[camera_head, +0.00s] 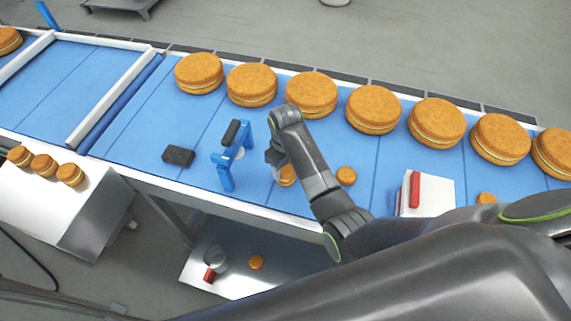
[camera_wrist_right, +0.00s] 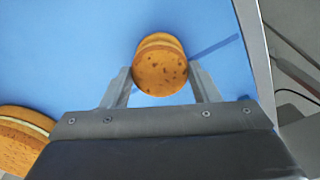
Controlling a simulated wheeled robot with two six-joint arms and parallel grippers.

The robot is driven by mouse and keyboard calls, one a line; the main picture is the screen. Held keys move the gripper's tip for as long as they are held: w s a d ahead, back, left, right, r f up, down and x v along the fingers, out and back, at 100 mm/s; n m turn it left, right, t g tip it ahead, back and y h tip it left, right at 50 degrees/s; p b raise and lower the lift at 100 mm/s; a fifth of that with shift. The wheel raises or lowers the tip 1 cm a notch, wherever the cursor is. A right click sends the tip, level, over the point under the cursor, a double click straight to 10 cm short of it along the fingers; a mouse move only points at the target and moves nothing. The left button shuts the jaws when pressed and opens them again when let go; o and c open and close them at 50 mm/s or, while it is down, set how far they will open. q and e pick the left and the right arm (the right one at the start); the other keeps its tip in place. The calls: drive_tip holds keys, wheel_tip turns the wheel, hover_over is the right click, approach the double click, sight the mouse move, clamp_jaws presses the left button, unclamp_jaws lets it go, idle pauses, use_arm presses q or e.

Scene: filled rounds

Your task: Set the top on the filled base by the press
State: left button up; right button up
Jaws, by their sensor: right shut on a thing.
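My right gripper (camera_head: 278,160) is over the blue belt, just right of the blue press with a black handle (camera_head: 228,155). In the right wrist view its fingers (camera_wrist_right: 160,78) are shut on a small brown speckled round, the top (camera_wrist_right: 160,72). The edge of another round layer (camera_wrist_right: 158,40) shows just behind it; I cannot tell whether they touch. In the head view a small round (camera_head: 287,177) shows below the gripper, partly hidden by my arm. My left gripper is not in view.
Large filled rounds (camera_head: 311,93) line the back of the belt. A dark block (camera_head: 178,156) lies left of the press. A loose small round (camera_head: 346,176) and a white box with a red bar (camera_head: 436,190) are to the right. Small rounds (camera_head: 43,165) sit on the left stand.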

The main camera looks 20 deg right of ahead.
drive_tip(key=shift+f, duration=0.4)
drive_tip(key=o, duration=1.2)
drive_tip(key=shift+r, duration=3.5)
